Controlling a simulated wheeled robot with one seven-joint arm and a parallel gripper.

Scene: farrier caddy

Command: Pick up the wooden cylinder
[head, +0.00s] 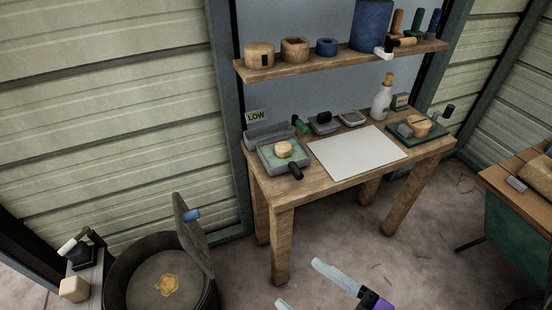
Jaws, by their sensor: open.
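Several wooden round pieces show. One wooden cylinder (259,56) with a dark mark on its side stands at the left end of the shelf. A smaller wooden cylinder (284,149) stands in the green-lined grey tray (266,163) on the table. Another round wooden piece (419,124) is on the green mat at the table's right. I cannot tell which one the task names. My gripper (298,284) is at the bottom edge, its two pale fingers apart with nothing between them. It is in front of the table, well away from all these pieces; much of it is cut off.
The wooden shelf (340,63) also holds a holed wooden block (295,49), a blue ring (326,47) and a blue container (371,24). A white sheet (357,155) covers the table's middle. A dark bin (120,279) with a raised lid stands lower left. Floor is clear between.

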